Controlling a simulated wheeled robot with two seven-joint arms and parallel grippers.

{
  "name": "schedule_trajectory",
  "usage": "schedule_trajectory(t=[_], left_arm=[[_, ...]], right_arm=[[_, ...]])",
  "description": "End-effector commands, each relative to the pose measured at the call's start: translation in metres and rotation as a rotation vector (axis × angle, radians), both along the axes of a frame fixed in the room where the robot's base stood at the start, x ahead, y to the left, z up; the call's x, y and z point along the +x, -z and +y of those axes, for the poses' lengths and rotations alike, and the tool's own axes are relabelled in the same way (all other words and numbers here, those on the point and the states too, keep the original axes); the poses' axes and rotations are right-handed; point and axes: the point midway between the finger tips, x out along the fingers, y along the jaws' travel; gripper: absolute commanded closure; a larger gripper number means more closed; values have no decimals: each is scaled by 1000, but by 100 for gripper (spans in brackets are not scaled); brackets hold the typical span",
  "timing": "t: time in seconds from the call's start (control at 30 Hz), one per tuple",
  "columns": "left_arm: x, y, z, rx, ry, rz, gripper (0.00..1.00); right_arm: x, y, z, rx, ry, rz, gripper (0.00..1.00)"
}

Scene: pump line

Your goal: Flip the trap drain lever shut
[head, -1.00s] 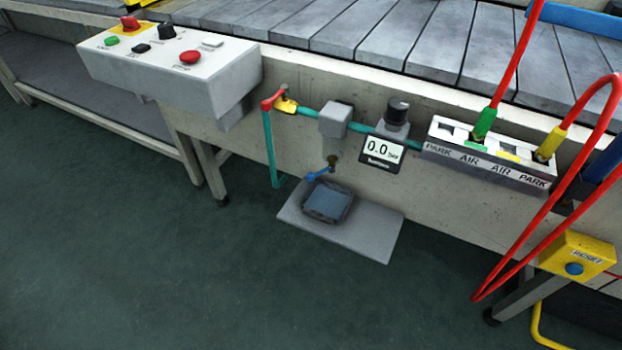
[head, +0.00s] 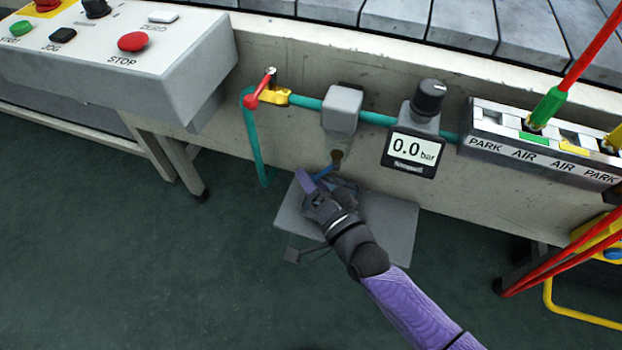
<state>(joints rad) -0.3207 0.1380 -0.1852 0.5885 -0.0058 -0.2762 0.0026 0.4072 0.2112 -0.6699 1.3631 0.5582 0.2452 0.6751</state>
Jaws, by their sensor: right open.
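The grey water trap (head: 342,108) hangs on the teal air pipe. Below it is a small brass drain valve (head: 337,156), with the blue drain lever (head: 325,171) slanting down and left from it. My right gripper (head: 318,184) is open, reaching up from the lower right to just below the lever. One purple finger shows left of the lever's lower end. The other finger is hard to make out, and I cannot tell whether either touches the lever. The gripper hides most of the dark drip container on the grey shelf (head: 395,220). My left gripper is not in view.
A red-handled valve (head: 260,92) is on the pipe to the left. A gauge reading 0.0 bar (head: 411,149) and the PARK/AIR panel (head: 540,150) are to the right, with red hoses beyond. The button box (head: 130,60) juts out at upper left.

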Motion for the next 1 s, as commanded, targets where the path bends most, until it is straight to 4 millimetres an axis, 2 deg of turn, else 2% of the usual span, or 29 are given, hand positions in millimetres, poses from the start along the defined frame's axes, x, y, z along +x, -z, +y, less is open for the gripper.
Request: schedule_trajectory(t=[0.3, 0.37, 0.6, 0.63, 0.83, 1.0], left_arm=[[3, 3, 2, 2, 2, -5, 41], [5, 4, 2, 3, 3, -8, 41], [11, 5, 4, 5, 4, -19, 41], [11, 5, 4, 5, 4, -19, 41], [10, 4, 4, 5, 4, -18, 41], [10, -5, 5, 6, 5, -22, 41]], right_arm=[[6, -1, 4, -1, 0, -1, 34], [6, -1, 4, -1, 0, -1, 45], [6, -1, 4, -1, 0, -1, 96], [6, -1, 3, -1, 0, -1, 100], [7, -2, 4, 1, 9, -1, 100], [13, -5, 9, 8, 136, -2, 100]])
